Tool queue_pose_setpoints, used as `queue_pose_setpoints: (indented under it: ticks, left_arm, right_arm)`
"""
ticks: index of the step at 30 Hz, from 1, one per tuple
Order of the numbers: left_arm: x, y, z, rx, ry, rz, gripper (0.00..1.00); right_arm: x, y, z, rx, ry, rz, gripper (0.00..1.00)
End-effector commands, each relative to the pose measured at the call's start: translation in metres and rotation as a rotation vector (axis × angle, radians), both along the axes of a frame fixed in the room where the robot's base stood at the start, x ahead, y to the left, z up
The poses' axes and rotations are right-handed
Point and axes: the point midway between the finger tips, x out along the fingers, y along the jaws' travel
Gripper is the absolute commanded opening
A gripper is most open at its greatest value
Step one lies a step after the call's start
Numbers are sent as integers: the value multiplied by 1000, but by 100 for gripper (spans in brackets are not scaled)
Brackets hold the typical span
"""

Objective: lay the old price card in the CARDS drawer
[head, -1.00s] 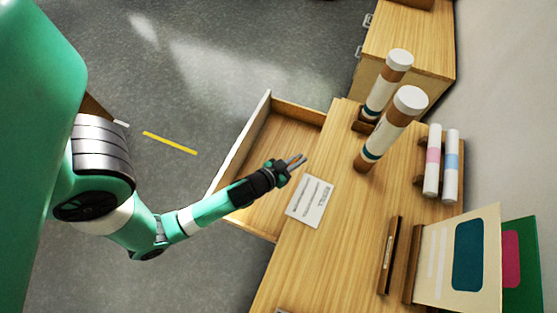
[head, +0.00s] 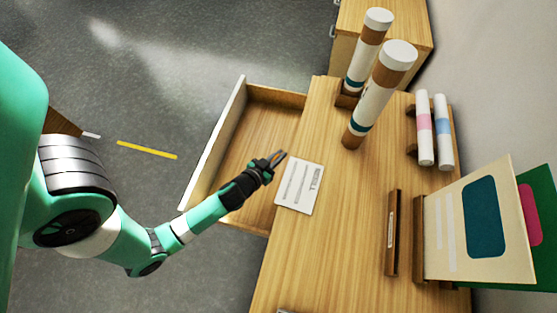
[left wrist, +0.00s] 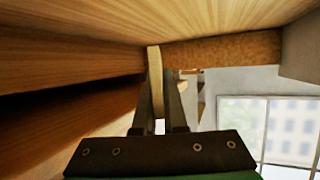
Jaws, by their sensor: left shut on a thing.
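My left gripper (head: 277,158) is shut on a thin pale piece (left wrist: 155,75), seen edge-on between its fingers in the left wrist view. I take it for the old price card; its face is hidden. In the head view the fingertips are over the border of the open drawer and the tabletop. The drawer (head: 250,133) is pulled out to the left of the table, and its visible floor is bare. I cannot read a label on it. A white printed card (head: 300,186) lies flat on the tabletop beside the gripper. My right gripper is not in view.
The wooden table (head: 345,210) carries two tall capped tubes (head: 385,75), a rack with two smaller tubes (head: 425,128), a narrow wooden bar (head: 393,233) and standing coloured boards (head: 480,225). Another wooden cabinet (head: 410,40) stands at the top. Grey floor lies left of the drawer.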

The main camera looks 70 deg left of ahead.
Motion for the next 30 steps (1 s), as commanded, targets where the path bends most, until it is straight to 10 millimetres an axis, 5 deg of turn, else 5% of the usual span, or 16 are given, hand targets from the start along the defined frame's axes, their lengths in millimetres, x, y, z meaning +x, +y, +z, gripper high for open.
queue_pose_setpoints:
  ticks: [4, 28, 30]
  left_arm:
    - [0, 0, -31, 0, 1, 0, 0]
    - [0, 0, -41, 0, 0, 0, 0]
    - [0, 0, -41, 0, 0, 0, 19]
  right_arm:
    - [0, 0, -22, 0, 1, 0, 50]
    - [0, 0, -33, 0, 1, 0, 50]
    - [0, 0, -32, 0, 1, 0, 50]
